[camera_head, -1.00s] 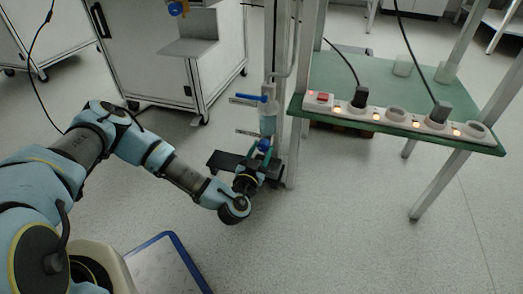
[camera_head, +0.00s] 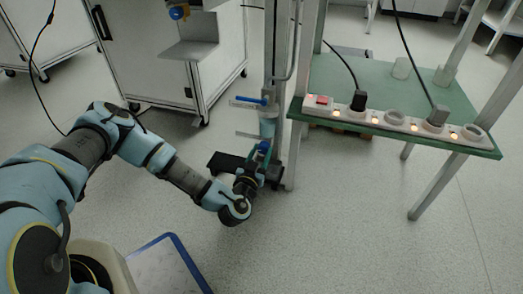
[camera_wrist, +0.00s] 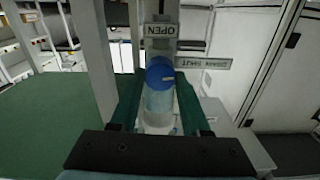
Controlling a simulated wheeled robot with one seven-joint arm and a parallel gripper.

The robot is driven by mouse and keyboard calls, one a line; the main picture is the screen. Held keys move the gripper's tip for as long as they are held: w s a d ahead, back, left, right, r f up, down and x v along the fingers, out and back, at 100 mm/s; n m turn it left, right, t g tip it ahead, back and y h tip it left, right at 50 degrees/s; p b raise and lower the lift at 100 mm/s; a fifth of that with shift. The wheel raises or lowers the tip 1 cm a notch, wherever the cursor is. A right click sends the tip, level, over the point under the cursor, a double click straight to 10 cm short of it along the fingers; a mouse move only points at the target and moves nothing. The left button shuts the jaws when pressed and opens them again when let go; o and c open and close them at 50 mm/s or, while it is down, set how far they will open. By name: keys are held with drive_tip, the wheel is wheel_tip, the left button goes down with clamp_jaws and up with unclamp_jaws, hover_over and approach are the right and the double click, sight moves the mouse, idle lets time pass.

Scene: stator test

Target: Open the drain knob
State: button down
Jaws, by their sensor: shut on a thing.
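The round blue drain knob (camera_wrist: 160,72) sits in front of a clear cylinder (camera_wrist: 159,105). A pale mark on it points to the right. An upside-down OPEN label (camera_wrist: 161,31) is above it in the wrist view, and a DRAIN SHUT label (camera_wrist: 203,63) is to its right. My gripper (camera_head: 260,152) is shut on the knob, with its green fingers on either side; they also show in the wrist view (camera_wrist: 157,95). In the head view the knob (camera_head: 263,147) is partly hidden by the fingers. A blue lever (camera_head: 250,101) is higher on the same column.
A green table (camera_head: 400,90) with a power strip (camera_head: 393,117) stands to the right, its legs near the column. A white cabinet (camera_head: 150,60) stands behind to the left. The floor in front is open.

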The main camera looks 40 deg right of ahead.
drive_tip(key=n+p, duration=0.2)
drive_tip(key=n, duration=0.2)
drive_tip(key=shift+r+p, duration=0.15)
drive_tip(key=shift+p, duration=0.15)
drive_tip(key=n+p, duration=0.1)
drive_tip(key=n, duration=0.3)
drive_tip(key=shift+w, duration=0.1)
drive_tip(key=n, duration=0.4)
drive_tip(key=shift+f+n+p, duration=0.2)
drive_tip(key=shift+n+p, duration=0.1)
drive_tip(key=shift+n, duration=1.9)
drive_tip(key=shift+c, duration=1.9)
unclamp_jaws()
drive_tip(key=shift+a, duration=0.2)
